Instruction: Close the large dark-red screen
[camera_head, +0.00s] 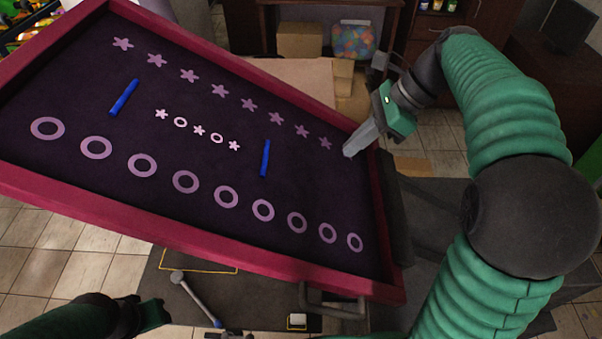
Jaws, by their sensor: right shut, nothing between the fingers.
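The large dark-red screen (190,237) stands raised and tilted across the left and middle of the head view. Its dark panel carries star and ring shapes and two blue strips. My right gripper (350,153) is shut and empty, with its fingertips at the inner side of the screen's right end, overlapping the frame edge; I cannot tell if they touch. My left gripper (158,314) is low at the left, below the screen's lower edge and apart from it. Its fingers are too dark and small to judge.
A dark work surface (255,297) with a yellow outline lies under the screen. A grey-handled tool (196,298) and a small white-topped block (297,321) are on it. Tiled floor shows at left.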

